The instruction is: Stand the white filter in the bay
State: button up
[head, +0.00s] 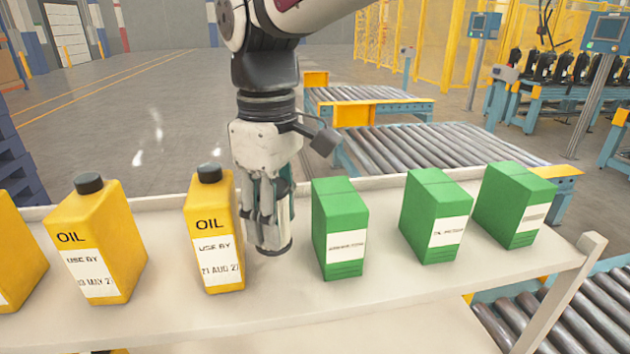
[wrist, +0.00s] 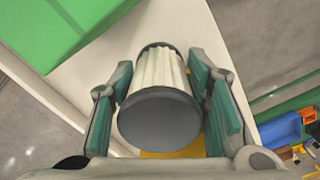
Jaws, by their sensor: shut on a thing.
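My gripper (head: 266,206) points down over the pale shelf (head: 390,290), between a yellow oil bottle and a green box. It is shut on the white filter (head: 270,238), a pleated cylinder with dark end caps. In the wrist view the filter (wrist: 158,70) sits between the two green-padded fingers, its dark round end cap facing the camera. The filter looks about upright in the head view, its lower cap at shelf level. I cannot tell whether it touches the shelf. The fingers hide part of its body. No marked bay can be told apart from the gap in the row.
The nearest oil bottle (head: 214,232) stands close on the left, with more yellow bottles beyond. The nearest green box (head: 340,230) stands to the right, then two more green boxes (head: 436,218). The shelf front is bare. Roller conveyors (head: 430,148) lie behind.

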jog(key=shift+f+p, duration=0.3)
jog(key=shift+f, duration=2.2)
jog(key=shift+f, duration=0.1)
jog(key=o, duration=1.2)
